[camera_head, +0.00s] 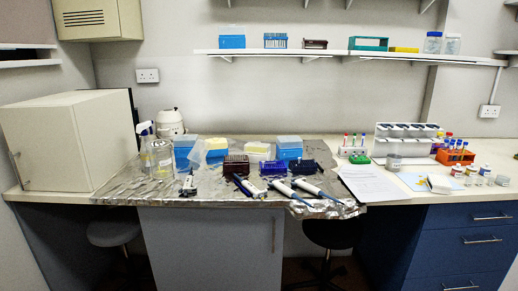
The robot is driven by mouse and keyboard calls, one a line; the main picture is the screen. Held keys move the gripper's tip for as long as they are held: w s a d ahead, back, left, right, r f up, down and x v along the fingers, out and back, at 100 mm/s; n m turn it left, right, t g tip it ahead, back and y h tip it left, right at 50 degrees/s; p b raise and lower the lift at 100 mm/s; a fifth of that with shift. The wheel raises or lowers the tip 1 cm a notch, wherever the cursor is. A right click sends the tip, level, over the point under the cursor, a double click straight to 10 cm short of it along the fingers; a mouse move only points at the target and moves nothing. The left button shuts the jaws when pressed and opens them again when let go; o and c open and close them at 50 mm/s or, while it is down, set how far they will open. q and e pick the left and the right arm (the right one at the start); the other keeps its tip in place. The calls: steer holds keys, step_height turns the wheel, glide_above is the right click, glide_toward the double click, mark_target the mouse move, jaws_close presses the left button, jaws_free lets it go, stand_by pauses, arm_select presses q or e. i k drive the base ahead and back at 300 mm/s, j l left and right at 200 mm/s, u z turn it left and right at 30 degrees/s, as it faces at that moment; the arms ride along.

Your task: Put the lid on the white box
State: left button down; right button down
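A white box (258,155) with a pale yellow top stands among the tip boxes on the foil-covered part of the bench. Its yellow top appears uncovered. A pale, translucent piece (198,155) stands tilted between two blue boxes to its left; it may be a lid, but it is too small to be sure. Neither of my grippers is in view.
Blue boxes (289,150) flank the white box. Dark tube racks (236,166) and several pipettes (318,190) lie in front. A spray bottle (147,143) and a large cabinet (68,140) stand left. Papers (370,184) and tube racks (455,152) are right.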

mark_target(254, 160)
steer(key=i+j+z, duration=0.85)
steer(key=j, duration=0.2)
